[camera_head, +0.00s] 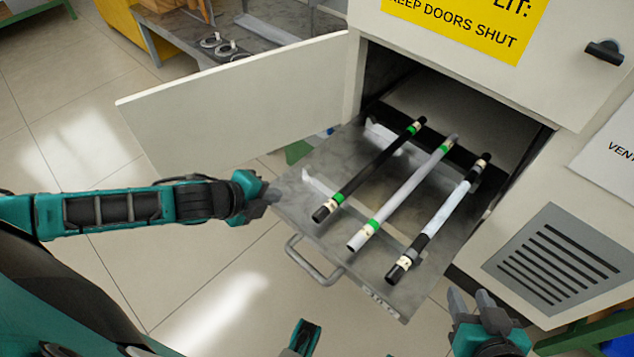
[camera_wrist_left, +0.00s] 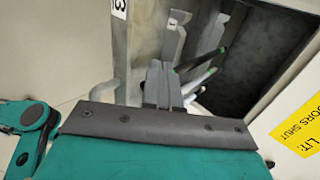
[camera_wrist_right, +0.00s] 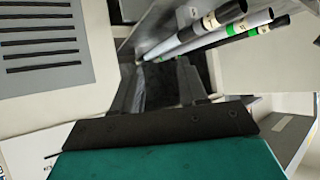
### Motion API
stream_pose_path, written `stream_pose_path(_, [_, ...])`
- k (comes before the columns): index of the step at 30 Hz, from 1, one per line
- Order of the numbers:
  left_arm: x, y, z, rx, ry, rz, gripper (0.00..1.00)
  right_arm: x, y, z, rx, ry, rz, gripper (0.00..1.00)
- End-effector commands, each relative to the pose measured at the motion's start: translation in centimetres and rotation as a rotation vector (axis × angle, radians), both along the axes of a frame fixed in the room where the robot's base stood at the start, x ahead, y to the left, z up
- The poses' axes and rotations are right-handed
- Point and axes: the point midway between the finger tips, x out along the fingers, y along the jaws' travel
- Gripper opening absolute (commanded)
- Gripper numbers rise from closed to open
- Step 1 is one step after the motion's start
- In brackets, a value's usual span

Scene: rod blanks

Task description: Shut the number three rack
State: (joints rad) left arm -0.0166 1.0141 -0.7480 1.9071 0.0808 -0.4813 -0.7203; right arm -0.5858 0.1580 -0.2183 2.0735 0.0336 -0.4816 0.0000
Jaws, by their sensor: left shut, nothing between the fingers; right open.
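The rack (camera_head: 300,215) is a grey metal tray slid out of a white cabinet, with a looped handle (camera_head: 312,265) on its front edge. Three rods lie across it: a black one (camera_head: 370,170), a grey one (camera_head: 405,190) and a black-and-white one (camera_head: 445,210). A label (camera_head: 381,301) on the front edge is too small to read. A label with a 3 (camera_wrist_left: 119,9) shows in the left wrist view. My left gripper (camera_head: 273,194) is shut and empty beside the rack's left edge. My right gripper (camera_head: 471,298) is open and empty, right of the rack's front corner.
The cabinet door (camera_head: 240,100) stands open to the left of the rack. The cabinet opening (camera_head: 470,100) behind the rack is dark. A vent grille (camera_head: 560,258) is on the cabinet front at right. A bench (camera_head: 260,42) stands at the back left. Tiled floor in front is clear.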

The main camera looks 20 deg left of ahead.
Motion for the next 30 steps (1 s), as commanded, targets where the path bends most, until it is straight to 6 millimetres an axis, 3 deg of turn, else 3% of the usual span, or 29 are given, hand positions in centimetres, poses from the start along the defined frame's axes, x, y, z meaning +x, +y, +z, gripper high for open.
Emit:
stream_pose_path(14, [6.7, -2.6, -6.8, -0.006, -0.002, 0.002, 0.00, -0.4, 0.2, -4.4, 0.009, 0.020, -0.004, 0.43])
stream_pose_path(21, [9.4, -3.5, -6.3, -0.004, -0.002, 0.002, 0.00, 0.0, 0.7, -3.8, 0.022, 0.009, -0.002, 0.43])
stream_pose_path(30, [10.1, -3.8, -6.2, -0.005, 0.000, 0.002, 0.00, 0.1, 0.8, -3.8, 0.021, 0.012, 0.000, 0.43])
